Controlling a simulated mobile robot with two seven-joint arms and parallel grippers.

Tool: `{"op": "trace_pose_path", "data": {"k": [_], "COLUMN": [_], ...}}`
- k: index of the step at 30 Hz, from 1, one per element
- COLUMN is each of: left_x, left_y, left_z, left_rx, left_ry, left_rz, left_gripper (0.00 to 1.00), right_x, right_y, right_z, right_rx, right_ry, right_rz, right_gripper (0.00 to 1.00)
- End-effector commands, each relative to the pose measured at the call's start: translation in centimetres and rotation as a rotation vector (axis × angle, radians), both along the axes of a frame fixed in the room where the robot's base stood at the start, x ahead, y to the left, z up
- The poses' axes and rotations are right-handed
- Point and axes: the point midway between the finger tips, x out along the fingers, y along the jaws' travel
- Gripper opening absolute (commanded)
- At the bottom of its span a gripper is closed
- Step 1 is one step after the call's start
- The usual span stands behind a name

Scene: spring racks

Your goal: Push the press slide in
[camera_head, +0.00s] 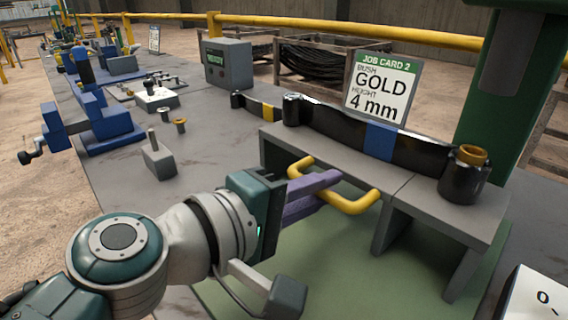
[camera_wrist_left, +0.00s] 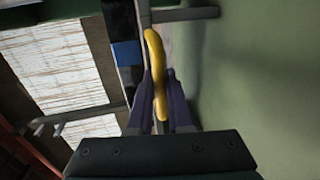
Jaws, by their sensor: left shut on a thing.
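The press slide's yellow handle (camera_head: 360,205) is a bent bar at the front of a grey bench-like stand (camera_head: 345,152). My left gripper (camera_head: 328,188) has its purple fingers shut on the handle. In the left wrist view the yellow bar (camera_wrist_left: 154,50) runs between the two fingers (camera_wrist_left: 160,82). The slide body behind the handle is mostly hidden by the fingers and stand. A dark strip with a blue band (camera_head: 380,140) lies along the stand top, ending at a black cylinder (camera_head: 462,182) with a gold bush (camera_head: 471,154). My right gripper is out of view.
A job card (camera_head: 382,88) reads gold, 4 mm. A green column (camera_head: 505,90) rises at the right. A blue vice (camera_head: 100,125), a grey block with a pin (camera_head: 157,160) and small bushes stand at left. A grey display box (camera_head: 228,64) stands behind.

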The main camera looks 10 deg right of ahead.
Motion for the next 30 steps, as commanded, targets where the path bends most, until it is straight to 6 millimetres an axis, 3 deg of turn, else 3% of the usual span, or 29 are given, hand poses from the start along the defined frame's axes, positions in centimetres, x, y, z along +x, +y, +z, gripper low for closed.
{"op": "trace_pose_path", "data": {"k": [10,11,18,26,30], "left_x": [0.0,0.0,0.0,0.0,-0.7], "left_y": [-0.1,-0.1,-0.1,0.0,1.0], "left_z": [-0.2,-0.2,-0.1,-0.1,0.2], "left_rx": [0.003,0.003,0.003,0.002,0.003], "left_ry": [0.002,0.002,0.002,0.001,0.001], "left_rz": [0.002,0.002,0.001,0.001,0.002], "left_gripper": [0.0,0.21,0.46,0.46,0.46], "right_x": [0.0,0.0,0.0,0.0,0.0], "right_y": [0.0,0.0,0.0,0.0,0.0], "right_z": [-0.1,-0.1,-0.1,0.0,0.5], "right_rx": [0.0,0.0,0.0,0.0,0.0], "right_ry": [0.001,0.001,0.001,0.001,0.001], "right_rz": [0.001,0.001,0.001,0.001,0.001], "right_gripper": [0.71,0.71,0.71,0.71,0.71]}}
